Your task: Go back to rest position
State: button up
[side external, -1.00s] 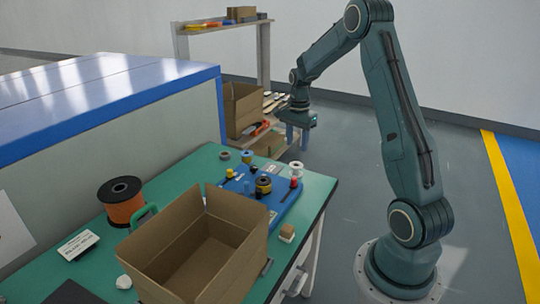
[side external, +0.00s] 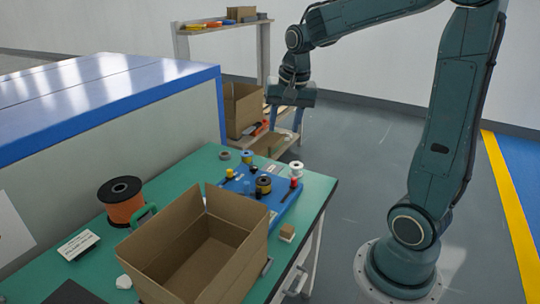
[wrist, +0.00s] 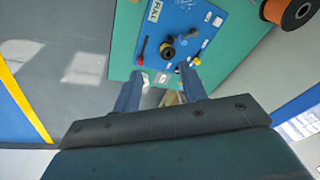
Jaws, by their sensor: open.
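My gripper (side external: 286,122) hangs in the air beyond the far right corner of the green table (side external: 318,186), pointing down. Its two blue fingers are apart with nothing between them. In the wrist view my gripper (wrist: 160,78) also shows its fingers spread, with the blue board (wrist: 180,25) beyond them. The blue board also shows in the side view (side external: 284,205), lying on the table with small spools and coloured pegs on it.
An open cardboard box (side external: 150,255) stands at the table's front. An orange cable spool (side external: 124,210) stands at the table's left. A shelf (side external: 182,45) with another cardboard box (side external: 240,112) stands behind my gripper.

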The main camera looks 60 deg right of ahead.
jog(key=s+a+r+n+t+y, duration=0.1)
jog(key=s+a+r+n+t, duration=0.1)
jog(key=s+a+n, duration=0.9)
jog(key=shift+s+a+r+t, duration=0.5)
jog(key=shift+s+a, duration=0.65)
jog(key=shift+s, duration=0.95)
jog(key=shift+f, duration=0.15)
